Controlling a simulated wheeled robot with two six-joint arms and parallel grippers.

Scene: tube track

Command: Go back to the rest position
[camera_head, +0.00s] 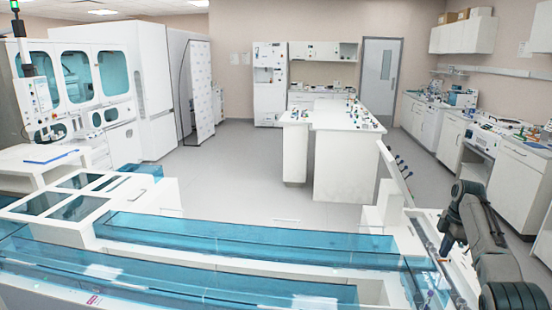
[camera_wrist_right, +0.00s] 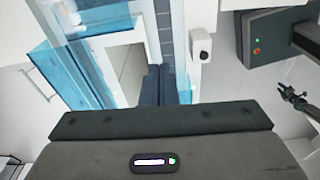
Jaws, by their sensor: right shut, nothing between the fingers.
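My right arm comes in from the right in the head view, dark grey. Its gripper (camera_head: 446,246) is above the right end of the track machine, near the narrow rail (camera_head: 428,262). In the right wrist view the two dark fingers (camera_wrist_right: 161,88) are together and hold nothing. The tube track (camera_wrist_right: 165,30) runs up that view beyond the fingertips. Blue see-through covers (camera_head: 240,240) run along the machine in front of me. My left arm and gripper are not in view.
A white post with several blue-topped items (camera_head: 395,160) stands behind the rail. A white island bench (camera_head: 345,122) stands farther back, with open floor (camera_head: 240,180) before it. In the right wrist view a dark box (camera_wrist_right: 262,42) and a dark clamp (camera_wrist_right: 298,100) are at the right.

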